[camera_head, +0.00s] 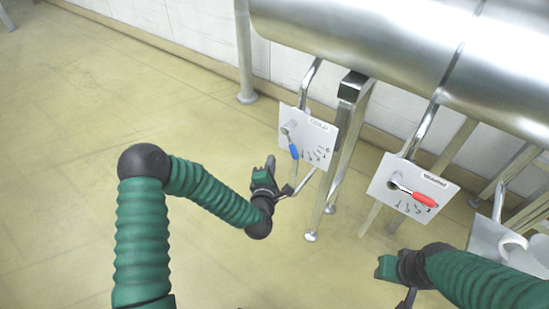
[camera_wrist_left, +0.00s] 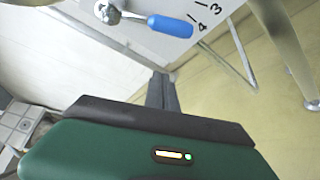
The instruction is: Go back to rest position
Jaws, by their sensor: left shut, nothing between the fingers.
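My left gripper (camera_head: 270,166) is shut and empty in the head view, just left of and below the left white panel. In the left wrist view its closed fingers (camera_wrist_left: 162,92) show below a blue-handled lever (camera_wrist_left: 168,25), apart from it. The same blue lever (camera_head: 294,151) is on the left numbered panel (camera_head: 316,136) in the head view. My right gripper (camera_head: 386,267) is at the lower right, below the right panel (camera_head: 385,179); its finger state is unclear. The right panel carries a red-handled lever (camera_head: 425,199).
A large steel cylinder (camera_head: 350,35) spans the upper right, on metal legs (camera_head: 340,165). A white tiled wall (camera_head: 200,35) runs behind. A grey-white fixture (camera_head: 500,245) stands at the right edge. The tan floor (camera_head: 60,130) at left is open.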

